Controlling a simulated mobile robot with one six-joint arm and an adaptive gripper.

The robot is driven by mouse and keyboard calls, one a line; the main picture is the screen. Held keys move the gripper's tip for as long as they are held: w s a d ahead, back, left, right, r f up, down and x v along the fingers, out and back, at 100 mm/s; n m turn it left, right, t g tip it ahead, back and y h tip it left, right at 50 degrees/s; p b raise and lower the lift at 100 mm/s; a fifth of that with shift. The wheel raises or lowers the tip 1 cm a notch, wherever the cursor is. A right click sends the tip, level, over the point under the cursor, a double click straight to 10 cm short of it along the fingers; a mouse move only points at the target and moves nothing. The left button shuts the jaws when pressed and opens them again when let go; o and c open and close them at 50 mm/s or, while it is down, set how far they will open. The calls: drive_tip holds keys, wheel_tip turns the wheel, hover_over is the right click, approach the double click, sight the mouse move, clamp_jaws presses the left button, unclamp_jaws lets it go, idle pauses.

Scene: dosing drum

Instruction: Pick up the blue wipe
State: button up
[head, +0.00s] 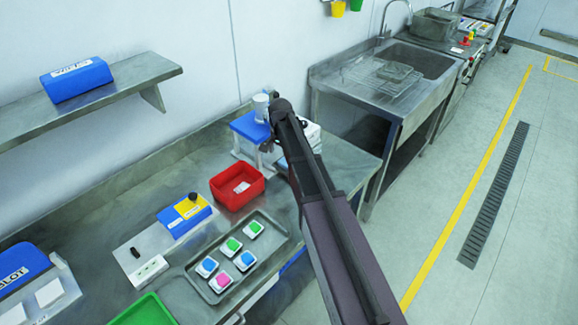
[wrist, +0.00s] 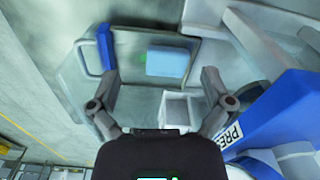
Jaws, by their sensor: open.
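The blue wipe appears to be the pale blue, flat rectangular piece (wrist: 167,62) at upper middle in the wrist view, lying on a grey metallic surface. My gripper (wrist: 159,77) is open and empty, its two fingers spread to either side of the wipe in the picture, with the wipe slightly beyond the fingertips. I cannot tell the remaining height. In the head view my arm reaches to the blue and white press (head: 249,127); the fingers are mostly hidden there, and I cannot make out the wipe.
A white open box (wrist: 180,108) is close below the wipe, and the blue press body (wrist: 275,112) is close at right. On the bench are a red bin (head: 228,196) and a grey tray (head: 268,250) with several small tubs. A sink (head: 425,60) stands beyond.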

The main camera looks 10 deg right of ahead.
drive_tip(key=shift+m, duration=0.9)
drive_tip(key=w, duration=0.1)
drive_tip(key=w+d, duration=0.1)
drive_tip(key=w, duration=0.1)
drive_tip(key=w+d, duration=0.1)
drive_tip(key=shift+w+d+f, duration=0.15)
drive_tip(key=shift+d, duration=0.1)
drive_tip(key=shift+w+d, duration=0.15)
drive_tip(key=shift+d, duration=0.15)
drive_tip(key=shift+f, duration=0.1)
drive_tip(key=shift+f+b, duration=1.05)
drive_tip(key=shift+b, duration=0.25)
drive_tip(key=shift+f+b, duration=2.6)
drive_tip(key=shift+f, duration=0.05)
drive_tip(key=shift+c, duration=0.2)
